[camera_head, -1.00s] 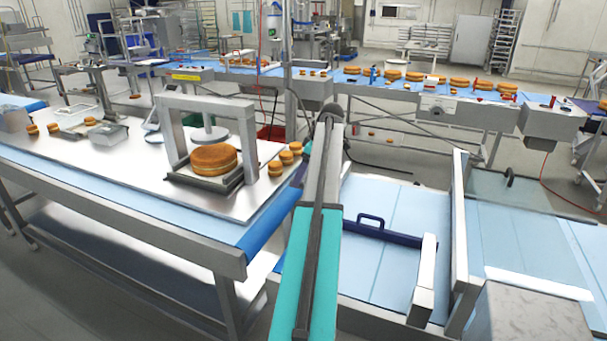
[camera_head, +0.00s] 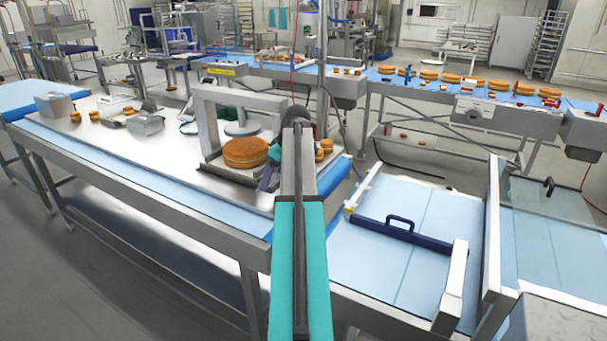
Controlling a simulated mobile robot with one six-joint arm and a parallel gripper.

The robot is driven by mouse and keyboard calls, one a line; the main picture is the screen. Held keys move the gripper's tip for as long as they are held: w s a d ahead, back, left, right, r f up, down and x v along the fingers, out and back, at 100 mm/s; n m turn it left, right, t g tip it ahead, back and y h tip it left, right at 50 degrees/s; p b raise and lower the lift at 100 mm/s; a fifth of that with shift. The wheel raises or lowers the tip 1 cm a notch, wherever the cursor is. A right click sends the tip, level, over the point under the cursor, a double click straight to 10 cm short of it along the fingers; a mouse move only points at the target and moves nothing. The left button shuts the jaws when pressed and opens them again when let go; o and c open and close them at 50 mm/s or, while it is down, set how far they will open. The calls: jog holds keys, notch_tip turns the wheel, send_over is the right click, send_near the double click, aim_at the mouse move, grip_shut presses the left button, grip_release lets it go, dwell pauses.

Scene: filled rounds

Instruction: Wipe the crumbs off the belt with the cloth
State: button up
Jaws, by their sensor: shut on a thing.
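My teal and grey arm rises through the middle of the view. My gripper (camera_head: 267,178) shows only in part, just left of the arm's upper end, beside the round cake on the steel table. It is shut on a small greyish-violet thing that looks like the cloth, mostly hidden by my arm. The light blue belt (camera_head: 380,265) lies to the right of my arm, between low metal side walls. A dark blue bar with a handle (camera_head: 400,228) lies across it. I cannot make out crumbs at this size.
A metal press frame (camera_head: 207,125) stands over the round cake (camera_head: 246,152) close to my gripper. Small cakes (camera_head: 325,150) sit just right of the arm. A steel box (camera_head: 555,322) stands at the lower right. A second conveyor (camera_head: 400,95) with cakes runs behind.

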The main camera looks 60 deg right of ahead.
jog(key=w+a, duration=0.5)
jog(key=a, duration=0.5)
jog(key=w+a, duration=0.6)
jog(key=a, duration=0.4)
jog(key=w+a, duration=0.5)
jog(key=a, duration=0.5)
jog(key=a+b, duration=0.1)
jog(key=a, duration=3)
jog(key=shift+w+a, duration=0.15)
jog(key=shift+a, duration=0.25)
jog(key=shift+f, duration=0.1)
